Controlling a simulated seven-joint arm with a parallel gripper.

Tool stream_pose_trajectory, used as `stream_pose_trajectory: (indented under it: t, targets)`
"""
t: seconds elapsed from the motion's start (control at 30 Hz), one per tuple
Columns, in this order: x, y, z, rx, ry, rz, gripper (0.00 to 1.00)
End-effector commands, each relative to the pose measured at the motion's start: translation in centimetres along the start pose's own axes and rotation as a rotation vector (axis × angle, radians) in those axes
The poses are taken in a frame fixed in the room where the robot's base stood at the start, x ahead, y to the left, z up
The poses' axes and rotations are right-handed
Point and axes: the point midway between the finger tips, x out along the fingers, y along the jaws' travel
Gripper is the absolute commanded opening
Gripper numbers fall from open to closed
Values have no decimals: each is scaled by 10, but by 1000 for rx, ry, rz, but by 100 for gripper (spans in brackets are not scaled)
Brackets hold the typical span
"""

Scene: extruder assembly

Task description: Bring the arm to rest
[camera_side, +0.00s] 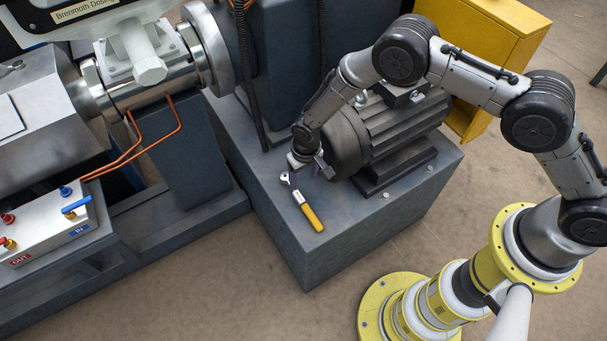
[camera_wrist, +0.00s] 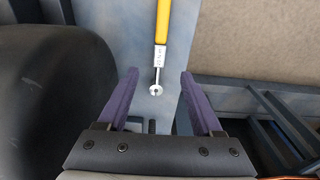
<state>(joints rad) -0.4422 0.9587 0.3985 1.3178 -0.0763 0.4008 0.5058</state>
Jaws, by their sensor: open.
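My gripper (camera_side: 308,175) is at the end of my bent arm, low over the grey machine base, next to the motor. In the wrist view its two purple fingers (camera_wrist: 158,76) are spread apart with nothing gripped between them. A hand tool with a yellow handle (camera_side: 309,212) lies on the base just in front of my gripper. In the wrist view its yellow handle (camera_wrist: 163,22) points away, and its metal ring end shows between the fingers. I cannot tell the exact height of the fingers above it.
The ribbed motor (camera_side: 390,130) stands on the grey base (camera_side: 325,255) close beside my gripper. A dark cable (camera_side: 245,80) hangs to its left. A yellow cabinet (camera_side: 490,45) stands behind. A white box with valves (camera_side: 45,228) is at far left. Floor in front is clear.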

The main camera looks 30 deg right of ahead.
Motion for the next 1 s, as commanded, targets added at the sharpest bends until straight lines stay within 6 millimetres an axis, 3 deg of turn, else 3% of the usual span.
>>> stream_pose_trajectory:
  t: [0.23, 0.37, 0.47, 0.53, 0.7, 0.87, 1.0]
  targets:
    - [-10, 2, -1, 5, 0, 1, 67]
    - [-34, 6, -23, 28, 46, -19, 67]
    - [-79, 11, -54, 59, 122, -49, 67]
    - [-121, 20, -73, 86, 183, -71, 67]
    - [-228, 52, -94, 148, 307, -108, 67]
    - [-318, 87, -84, 184, 398, -123, 67]
    - [-386, 119, -57, 204, 466, -125, 67]
